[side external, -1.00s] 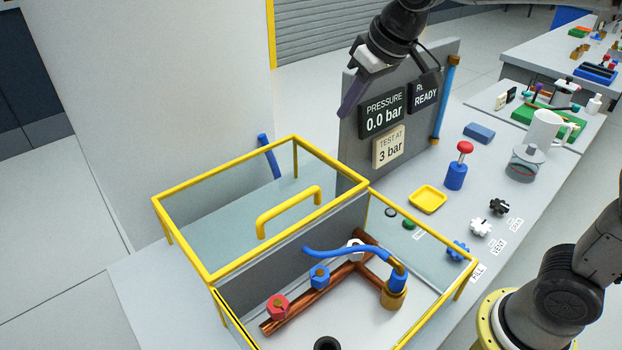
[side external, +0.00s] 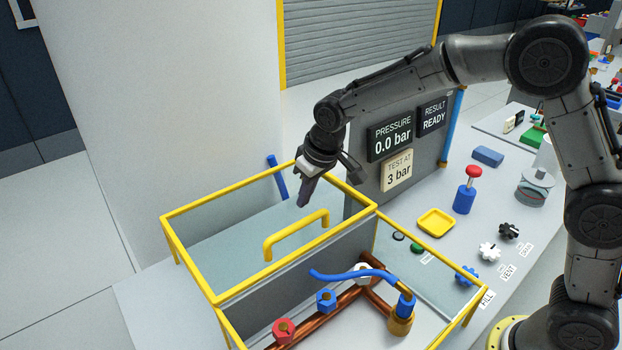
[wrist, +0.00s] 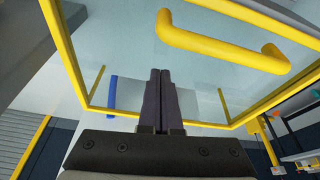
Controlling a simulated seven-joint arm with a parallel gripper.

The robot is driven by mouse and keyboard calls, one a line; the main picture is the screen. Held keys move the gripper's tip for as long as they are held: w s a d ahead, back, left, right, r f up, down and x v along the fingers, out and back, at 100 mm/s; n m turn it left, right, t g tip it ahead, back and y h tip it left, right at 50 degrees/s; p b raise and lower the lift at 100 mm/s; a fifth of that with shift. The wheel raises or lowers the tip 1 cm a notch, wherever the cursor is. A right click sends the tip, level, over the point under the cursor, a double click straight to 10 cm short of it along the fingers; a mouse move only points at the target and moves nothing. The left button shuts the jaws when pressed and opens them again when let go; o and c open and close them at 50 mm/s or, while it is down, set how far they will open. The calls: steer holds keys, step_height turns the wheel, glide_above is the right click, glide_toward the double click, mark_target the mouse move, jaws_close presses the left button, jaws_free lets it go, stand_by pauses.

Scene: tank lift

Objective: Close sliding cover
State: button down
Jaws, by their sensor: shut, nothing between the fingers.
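The sliding cover (side external: 180,240) is a clear panel in a yellow frame, at the left of the side view, standing clear of the pipe bay. Its yellow handle (side external: 296,234) rises from its top and also shows in the wrist view (wrist: 222,44). My gripper (side external: 303,203) is shut and empty, pointing down above the back part of the cover, a little behind the handle. In the wrist view its fingers (wrist: 160,75) are together, apart from the handle. The open bay (side external: 345,325) holds copper pipes (side external: 325,318), a blue hose (side external: 350,274) and red and blue fittings.
A grey panel with pressure displays (side external: 391,136) stands behind and to the right of my gripper. A yellow tray (side external: 436,222), a red-topped plunger (side external: 466,190) and several knobs stand on the bench at right. A blue bar (side external: 277,177) rises behind the cover.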

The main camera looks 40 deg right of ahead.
mark_target(320, 223)
steer(key=shift+s+d+r, duration=0.1)
steer(key=shift+s+d, duration=0.05)
steer(key=shift+s, duration=0.8)
steer(key=shift+s+d+r, duration=0.1)
steer(key=shift+s+d, duration=0.05)
steer(key=shift+s, duration=0.8)
steer(key=shift+s, duration=0.1)
steer(key=shift+s, duration=0.3)
steer(key=s, duration=2.7)
